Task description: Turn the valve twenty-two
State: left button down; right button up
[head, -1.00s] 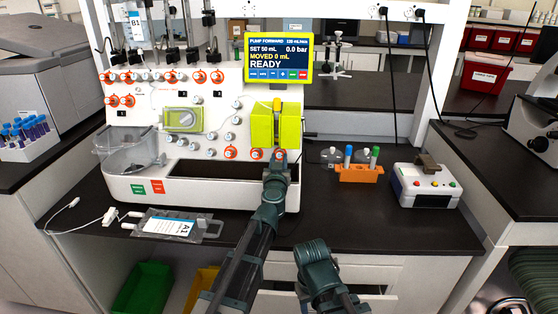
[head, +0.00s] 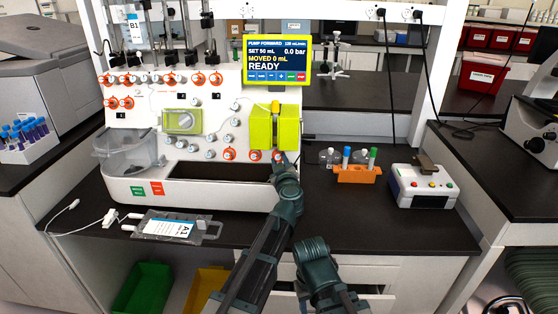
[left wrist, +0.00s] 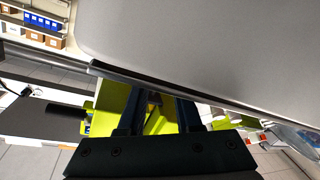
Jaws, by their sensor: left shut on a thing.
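The cell processor (head: 118,145) is a white machine with rows of small valves, several with orange rings. My left gripper (head: 279,160) reaches up to its lower right front. It is shut on an orange-ringed valve (head: 277,154) below the lime-green pump block (head: 262,126), and partly hides it. The valve's number is too small to read. In the left wrist view the left gripper's dark fingers (left wrist: 157,112) stand in front of lime-green parts; the valve between them cannot be made out. My right arm shows at the bottom, but its gripper is not visible.
The screen (head: 278,60) reads READY, 0.0 bar. A labelled bag (head: 168,228) lies in front of the machine. An orange tube rack (head: 357,174) and a white box with coloured buttons (head: 420,188) stand to the right. The dark bench (head: 345,220) is clear in front of the rack.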

pick_arm(q)
jog(key=shift+n, duration=0.4)
jog(key=c, duration=0.6)
grip_release()
